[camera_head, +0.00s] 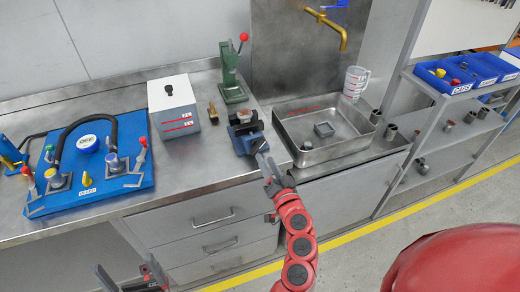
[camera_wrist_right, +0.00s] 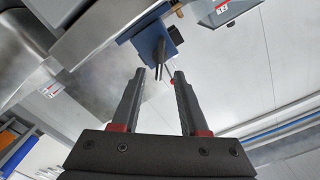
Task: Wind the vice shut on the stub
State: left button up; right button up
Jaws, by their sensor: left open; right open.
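The blue vice (camera_head: 246,142) stands at the front edge of the bench, left of the sink tray. A small pale and orange piece (camera_head: 244,116) shows at its top; I cannot tell surely whether it is the stub. My right gripper (camera_head: 264,162) is at the front of the vice and partly hides it. In the right wrist view the vice's blue block (camera_wrist_right: 158,44) lies just beyond the open fingertips (camera_wrist_right: 159,76). A dark handle bar (camera_wrist_right: 160,56) lies in line with the gap. My left gripper (camera_head: 130,278) is open and empty, low in front of the drawers.
A metal sink tray (camera_head: 294,147) holds a small grey block. A green press (camera_head: 231,78) and a grey box (camera_head: 174,107) stand behind and left of the vice. A blue pump board (camera_head: 90,192) lies left. Shelves with blue bins (camera_head: 438,82) stand right.

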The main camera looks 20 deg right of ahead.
aim_at(260, 149)
jog(key=w, duration=0.6)
jog(key=shift+p, duration=0.4)
grip_shut()
